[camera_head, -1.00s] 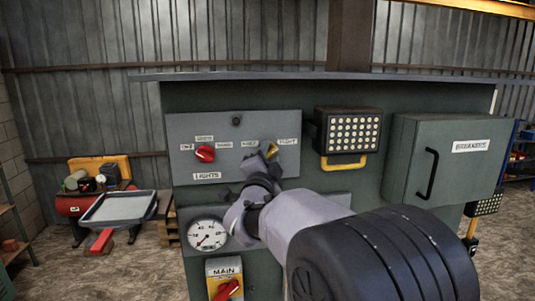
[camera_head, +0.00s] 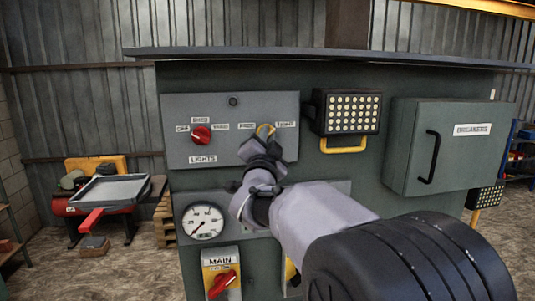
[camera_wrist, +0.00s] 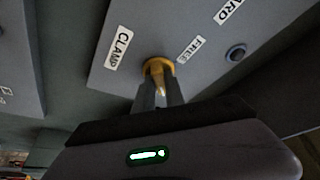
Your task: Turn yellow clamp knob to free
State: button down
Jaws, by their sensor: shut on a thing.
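The yellow clamp knob (camera_wrist: 158,66) sits on a grey control panel, between a CLAMP label (camera_wrist: 118,48) and a FREE label (camera_wrist: 191,49) in the wrist view. Its lower part lies between the fingers of my gripper (camera_wrist: 159,92), which are shut on it. Which label the knob points to I cannot tell.
A red switch knob (camera_head: 201,135) is left on the same panel. Below are a gauge (camera_head: 203,223) and a red main switch (camera_head: 222,284). A lamp with a yellow handle (camera_head: 348,113) and a breaker box (camera_head: 447,147) stand close on the right.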

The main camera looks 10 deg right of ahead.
jog(key=n+y+b, duration=0.3)
jog(key=n+b, duration=0.1)
jog(key=n, duration=0.2)
jog(key=n+t+y+b, duration=0.1)
jog(key=n+y+b, duration=0.2)
jog(key=n, duration=0.3)
jog(key=n+y+b, duration=0.2)
jog(key=n+b, duration=0.3)
jog(key=n, duration=0.1)
jog(key=shift+d+f+t+y, duration=0.1)
jog(key=shift+d+t+y, duration=0.2)
jog(key=shift+y, duration=0.1)
jog(key=n+y+p, duration=0.1)
jog(key=n, duration=0.1)
jog(key=n+g+p, duration=0.1)
jog(key=n, duration=0.1)
jog(key=shift+r+y, duration=0.2)
jog(key=shift+y, duration=0.2)
jog(key=n+g+y+p, duration=0.1)
jog(key=n+p, duration=0.2)
jog(key=n, duration=0.1)
jog(key=shift+n+g+y+p, duration=0.55)
jog(key=shift+n+p, duration=0.3)
jog(key=shift+n, duration=0.55)
jog(key=shift+f, duration=0.1)
jog(key=c, duration=1.4)
grip_release()
